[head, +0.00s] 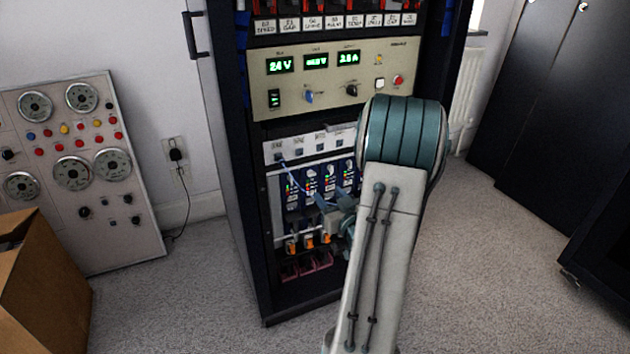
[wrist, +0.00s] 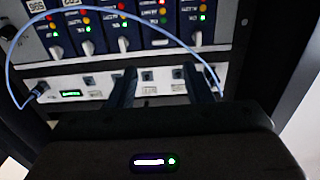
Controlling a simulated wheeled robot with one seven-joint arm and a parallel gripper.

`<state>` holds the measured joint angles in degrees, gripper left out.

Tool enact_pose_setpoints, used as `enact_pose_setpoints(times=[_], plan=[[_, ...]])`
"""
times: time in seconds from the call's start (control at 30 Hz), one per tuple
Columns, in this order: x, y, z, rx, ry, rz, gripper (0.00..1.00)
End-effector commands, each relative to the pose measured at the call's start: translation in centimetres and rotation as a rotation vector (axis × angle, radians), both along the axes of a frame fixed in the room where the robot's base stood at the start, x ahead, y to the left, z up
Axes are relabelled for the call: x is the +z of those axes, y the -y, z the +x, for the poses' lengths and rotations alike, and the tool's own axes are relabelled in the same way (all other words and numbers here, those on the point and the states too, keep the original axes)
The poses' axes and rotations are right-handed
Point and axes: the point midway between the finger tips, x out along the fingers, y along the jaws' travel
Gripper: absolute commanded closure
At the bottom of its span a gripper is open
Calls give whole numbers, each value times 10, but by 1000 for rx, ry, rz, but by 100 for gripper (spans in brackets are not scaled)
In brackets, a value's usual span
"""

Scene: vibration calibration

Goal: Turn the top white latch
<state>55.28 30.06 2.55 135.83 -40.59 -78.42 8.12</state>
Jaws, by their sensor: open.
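A row of dark blue modules (head: 311,182) with coloured lights sits in the rack. In the wrist view, which is turned over against the head view, several small white latches (wrist: 123,43) stand at the module ends beside the white port panel. My gripper (head: 331,200) is in front of the modules, partly hidden by my own arm in the head view. In the wrist view its two dark fingers (wrist: 160,82) are apart with nothing between them. They overlap the white panel and point toward the latches. I cannot tell whether they touch anything.
The white port panel (head: 308,146) also shows in the wrist view (wrist: 150,87). A light blue cable (wrist: 80,11) arches across the modules from the panel. Orange parts (head: 308,241) and pink connectors (head: 305,267) lie below. A beige power supply (head: 285,92) is above.

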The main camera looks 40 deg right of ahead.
Motion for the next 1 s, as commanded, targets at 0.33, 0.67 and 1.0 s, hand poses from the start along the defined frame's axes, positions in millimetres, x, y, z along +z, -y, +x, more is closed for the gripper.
enact_pose_setpoints(times=[0.33, 0.67, 1.0], plan=[[-2, 16, 70, 1, 1, -1, 55], [-1, 22, 94, -1, -2, 1, 55], [0, 22, 94, 0, -1, 0, 85]])
